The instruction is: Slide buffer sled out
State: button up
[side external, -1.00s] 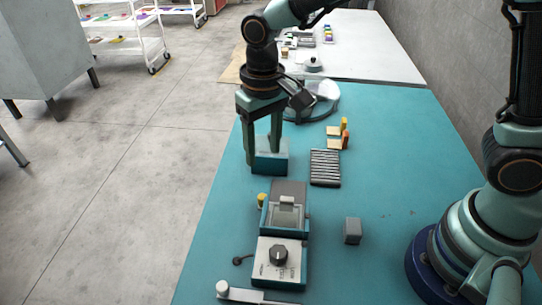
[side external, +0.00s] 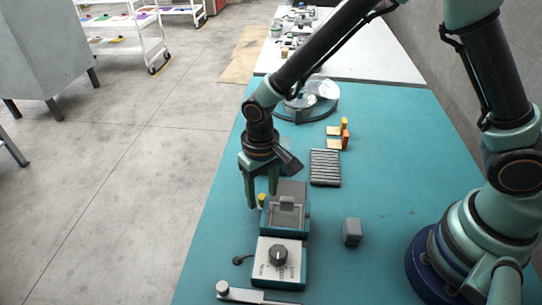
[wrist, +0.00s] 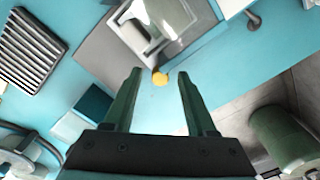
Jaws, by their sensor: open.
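The buffing unit is a teal housing (side external: 284,222) with a grey top plate and a pale recessed tray holding a grey block (side external: 287,201). Its pale tray also shows at the top of the wrist view (wrist: 192,14). I cannot tell which part is the sled. My gripper (side external: 261,199) is open, pointing down beside the unit's left edge.
A control box with a black dial (side external: 278,254) stands in front of the unit. A ribbed black pad (side external: 325,168) lies behind it to the right, and a grey cube (side external: 352,231) stands to the right. A teal block (wrist: 93,104) is near my gripper.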

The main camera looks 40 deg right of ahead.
jog(key=shift+f, duration=0.1)
grip_shut()
dwell(1.4)
